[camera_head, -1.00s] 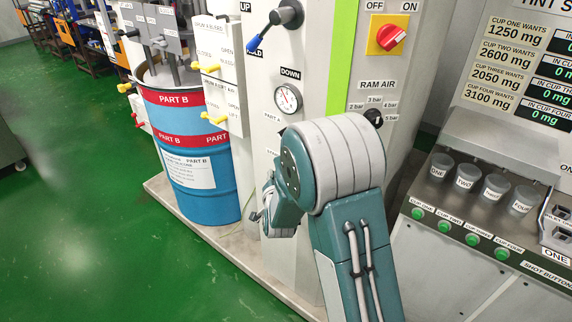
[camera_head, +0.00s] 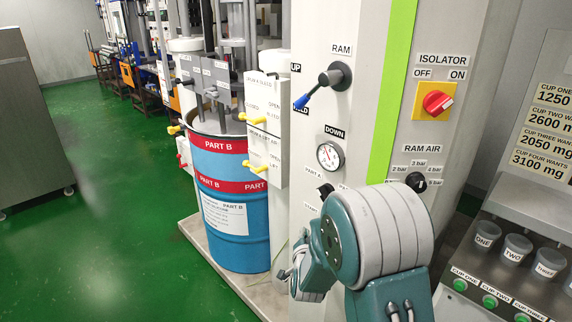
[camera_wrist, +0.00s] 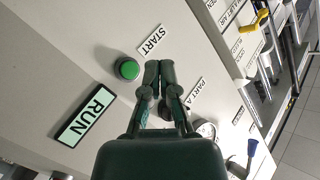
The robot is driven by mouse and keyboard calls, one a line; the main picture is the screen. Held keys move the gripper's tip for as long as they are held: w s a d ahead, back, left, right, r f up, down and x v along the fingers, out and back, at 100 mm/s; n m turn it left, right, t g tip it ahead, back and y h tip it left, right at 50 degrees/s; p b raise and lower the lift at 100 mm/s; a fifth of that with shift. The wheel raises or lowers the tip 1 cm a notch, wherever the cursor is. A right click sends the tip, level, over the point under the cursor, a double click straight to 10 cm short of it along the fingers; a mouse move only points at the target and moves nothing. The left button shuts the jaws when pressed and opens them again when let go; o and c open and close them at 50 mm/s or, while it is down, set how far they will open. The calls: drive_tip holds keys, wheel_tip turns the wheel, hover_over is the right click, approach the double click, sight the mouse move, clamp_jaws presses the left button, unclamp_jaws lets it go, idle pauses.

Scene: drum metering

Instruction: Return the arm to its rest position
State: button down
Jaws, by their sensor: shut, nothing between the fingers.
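My arm, teal and grey, stands folded in front of the machine at the lower middle of the head view. My gripper (camera_wrist: 158,68) is shut and empty in the wrist view, with its two dark fingers together. Its tips show between the START label (camera_wrist: 151,41) and the PART A label (camera_wrist: 195,94), close to a green button (camera_wrist: 129,68). Whether the fingers touch the panel cannot be told. In the head view only a small part of the gripper end shows, at the left of my arm.
The machine column carries a blue-handled ram lever (camera_head: 322,87), a gauge (camera_head: 330,156) and a red isolator knob (camera_head: 437,102). A blue PART B drum (camera_head: 232,230) stands at its left. Labelled cups (camera_head: 516,249) sit at right. Green floor (camera_head: 110,230) is clear at left.

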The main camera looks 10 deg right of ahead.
drive_tip(key=s+r+n+g+y, duration=0.3)
drive_tip(key=s+r+n+g, duration=0.2)
drive_tip(key=s+r, duration=0.7)
drive_tip(key=s+r+n+g, duration=0.1)
drive_tip(key=s+n+g, duration=0.1)
drive_tip(key=s, duration=0.9)
drive_tip(key=s+d+r+n+g, duration=0.1)
drive_tip(key=s+n+g, duration=0.1)
drive_tip(key=s, duration=1)
drive_tip(key=shift+d+r+g, duration=0.2)
drive_tip(key=shift+r+g, duration=0.05)
drive_tip(key=shift+g, duration=0.45)
drive_tip(key=shift+w, duration=0.1)
